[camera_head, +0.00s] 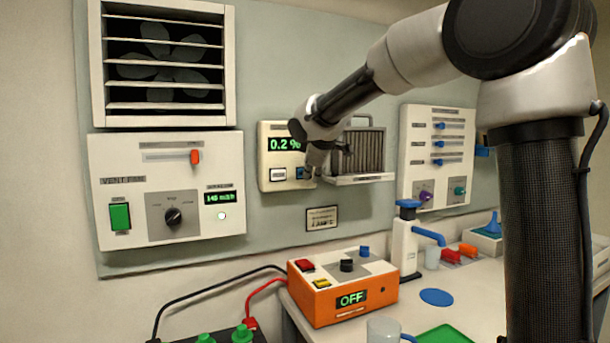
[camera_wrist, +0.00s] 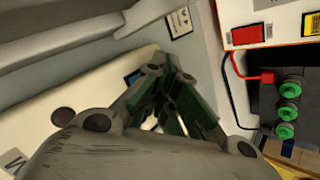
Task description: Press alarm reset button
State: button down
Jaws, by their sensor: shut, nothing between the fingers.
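A cream wall panel (camera_head: 272,155) shows a green "0.2 %" reading. Low on it are a white labelled key (camera_head: 278,174) and a small blue button (camera_head: 300,173). My gripper (camera_head: 309,174) is shut and empty, with its tips at the panel's lower right, right beside the blue button. I cannot tell whether they touch it. My wrist and gripper hide the panel's right part. In the wrist view my gripper (camera_wrist: 170,66) points toward a pale panel face, and a small blue patch (camera_wrist: 132,77) shows just left of the fingers. The button's lettering is too small to read.
A finned metal unit (camera_head: 358,150) on the wall stands close to the right of my gripper. The vent fan panel (camera_head: 165,188) is at left. Below, an orange box (camera_head: 340,294) reading "OFF" and a white pump bottle (camera_head: 405,245) stand on the bench. Wall below the panel is mostly clear.

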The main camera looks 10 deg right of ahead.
jog(key=shift+s, duration=0.1)
jog(key=shift+s+d, duration=0.15)
jog(key=shift+s, duration=0.6)
jog(key=s, duration=0.2)
jog(key=s+d, duration=0.1)
jog(key=s, duration=0.2)
dwell(0.4)
dwell(0.4)
jog(key=s+d+f+m+g, duration=0.1)
jog(key=s+d+f+m, duration=0.3)
jog(key=s, duration=0.7)
jog(key=s+d+f+m+g, duration=0.2)
jog(key=s+d+f+m, duration=0.2)
jog(key=s, duration=0.7)
jog(key=s+d+f+m+g, duration=0.1)
jog(key=s+d+f+m, duration=0.3)
jog(key=s, duration=0.8)
jog(key=shift+d+f+g, duration=0.3)
jog(key=shift+d+f, duration=0.25)
jog(key=shift+d, duration=0.15)
